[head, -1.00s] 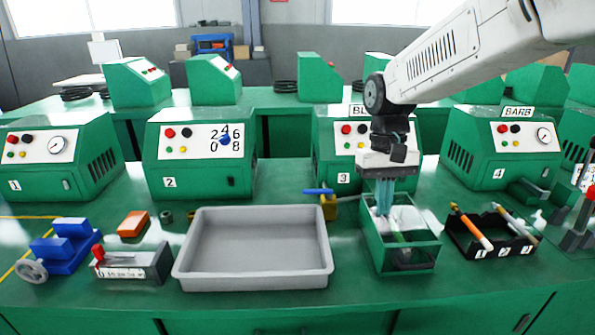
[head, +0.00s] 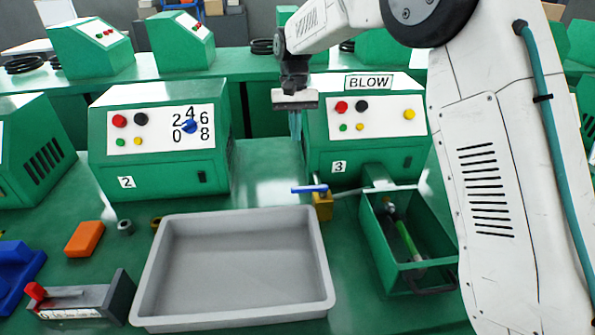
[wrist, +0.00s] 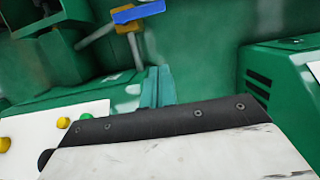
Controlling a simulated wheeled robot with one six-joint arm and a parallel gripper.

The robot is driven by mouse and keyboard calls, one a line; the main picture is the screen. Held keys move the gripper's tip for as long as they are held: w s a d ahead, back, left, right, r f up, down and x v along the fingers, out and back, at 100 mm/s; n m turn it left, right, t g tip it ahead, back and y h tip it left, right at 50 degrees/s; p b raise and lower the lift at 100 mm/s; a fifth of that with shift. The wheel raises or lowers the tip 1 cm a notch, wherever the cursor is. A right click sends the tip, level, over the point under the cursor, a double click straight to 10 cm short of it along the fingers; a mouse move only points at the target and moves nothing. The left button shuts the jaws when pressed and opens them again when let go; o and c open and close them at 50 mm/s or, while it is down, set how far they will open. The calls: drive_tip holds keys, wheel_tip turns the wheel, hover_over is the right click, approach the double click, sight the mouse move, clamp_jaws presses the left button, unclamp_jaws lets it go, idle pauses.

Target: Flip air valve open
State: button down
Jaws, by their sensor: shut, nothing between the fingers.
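The air valve has a brass body (head: 322,206) and a blue lever (head: 310,189). It stands between the grey tray and the green bin, in front of machine 3, with a pipe running right from it. The lever points left, lying across the top of the body. In the wrist view the blue lever (wrist: 137,12) and the brass body (wrist: 127,27) show at the top. My gripper (head: 296,138), with teal fingers, is shut and empty. It hangs above and behind the valve, near the left front of machine 3, apart from the lever. Its fingers (wrist: 157,72) also show in the wrist view.
The grey tray (head: 150,285) lies left of the valve. The green bin (head: 378,262) with a green-bodied tool (head: 408,238) stands right of it. Machine 3 (head: 320,150), labelled BLOW, is close behind. Machine 2 (head: 105,165) has a numbered dial.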

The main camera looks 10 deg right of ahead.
sight(309, 191)
drive_tip(key=s+f, duration=0.6)
drive_tip(key=f, duration=0.3)
drive_tip(key=shift+s+f, duration=0.25)
drive_tip(key=shift+f, duration=0.1)
